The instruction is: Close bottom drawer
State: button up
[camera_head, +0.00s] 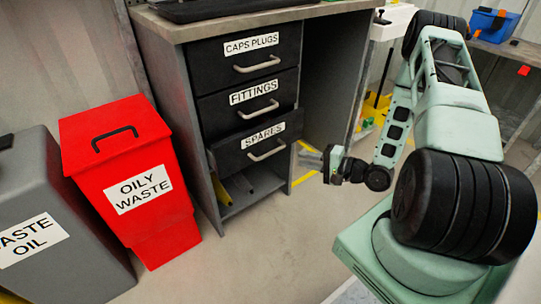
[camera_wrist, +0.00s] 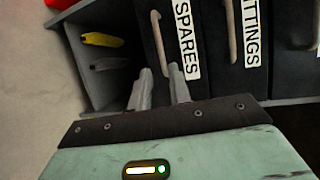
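The bottom drawer (camera_head: 227,154) is black, labelled SPARES, with a pale bar handle (camera_head: 267,150). It stands out a little from the cabinet, its front forward of the FITTINGS drawer above. My gripper (camera_head: 308,158) is to the right of this drawer and in front of the cabinet, apart from the handle. In the wrist view, which is turned sideways, the SPARES drawer (camera_wrist: 150,50) and its handle (camera_wrist: 160,48) lie beyond my gripper (camera_wrist: 162,78). The two grey fingers are apart with nothing visible between them.
The FITTINGS drawer (camera_head: 225,106) and CAPS PLUGS drawer (camera_head: 215,58) look shut. An open shelf below holds a yellow item (camera_wrist: 100,40) and a grey one (camera_wrist: 108,63). A red oily-waste bin (camera_head: 130,220) and a grey waste-oil bin (camera_head: 80,265) stand left. Floor in front is clear.

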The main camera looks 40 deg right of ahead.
aim_at(266, 146)
jog(key=b+x, duration=0.3)
jog(key=x, duration=0.9)
jog(key=shift+w+a+f, duration=0.1)
jog(key=shift+w+f, duration=0.05)
jog(key=shift+w, duration=0.1)
grip_shut()
jog(key=shift+w+p, duration=0.3)
jog(key=shift+w, duration=1.95)
